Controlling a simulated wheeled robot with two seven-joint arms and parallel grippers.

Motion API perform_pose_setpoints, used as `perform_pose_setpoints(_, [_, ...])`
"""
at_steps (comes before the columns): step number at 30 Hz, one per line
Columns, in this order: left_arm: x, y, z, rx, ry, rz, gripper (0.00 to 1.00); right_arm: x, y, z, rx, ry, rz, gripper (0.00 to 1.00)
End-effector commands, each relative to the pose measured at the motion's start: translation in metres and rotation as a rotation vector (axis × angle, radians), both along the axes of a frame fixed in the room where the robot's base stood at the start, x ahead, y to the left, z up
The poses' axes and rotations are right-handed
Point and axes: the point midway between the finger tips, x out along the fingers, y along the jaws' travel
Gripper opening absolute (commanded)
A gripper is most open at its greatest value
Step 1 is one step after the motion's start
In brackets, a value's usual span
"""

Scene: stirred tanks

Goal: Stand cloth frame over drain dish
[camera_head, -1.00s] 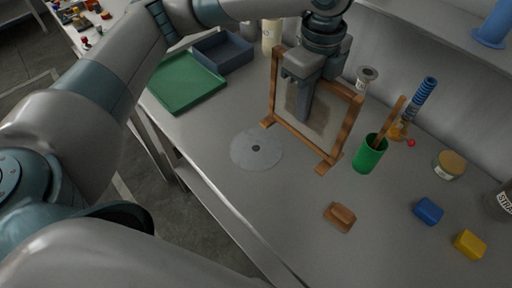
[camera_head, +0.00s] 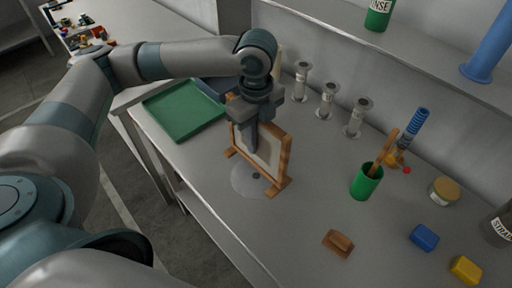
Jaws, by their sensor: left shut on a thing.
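The cloth frame (camera_head: 283,163) is a wooden frame with pale cloth and two small feet, held upright. My left gripper (camera_head: 252,142) is shut on it, its fingers in front of the cloth near the upper left part. The drain dish (camera_head: 245,184) is a flat grey disc with a dark centre hole on the bench. The frame stands across the dish in the picture and hides its far part; I cannot tell whether its feet touch the bench. My right gripper is not in view.
A green tray (camera_head: 183,112) and a dark blue bin (camera_head: 214,87) lie behind on the left. Several metal spools (camera_head: 327,101) stand at the back. A green cup (camera_head: 366,182) with a wooden stick stands right. A brown block (camera_head: 338,243) lies in front; the bench between is clear.

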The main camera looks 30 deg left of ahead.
Motion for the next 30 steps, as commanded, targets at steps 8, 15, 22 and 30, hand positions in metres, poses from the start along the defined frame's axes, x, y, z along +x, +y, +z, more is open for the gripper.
perform_pose_setpoints(8, [0.000,0.000,-0.001,0.000,0.000,0.000,0.00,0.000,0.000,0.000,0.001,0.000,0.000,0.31])
perform_pose_setpoints(15, [-0.001,0.000,-0.016,0.001,0.004,0.001,0.00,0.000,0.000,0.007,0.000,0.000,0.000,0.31])
perform_pose_setpoints(22, [-0.001,0.000,-0.039,0.001,0.001,0.000,0.00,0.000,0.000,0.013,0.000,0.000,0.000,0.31])
perform_pose_setpoints(30, [0.000,0.000,-0.041,0.001,0.000,0.000,0.00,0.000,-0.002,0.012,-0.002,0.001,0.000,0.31])
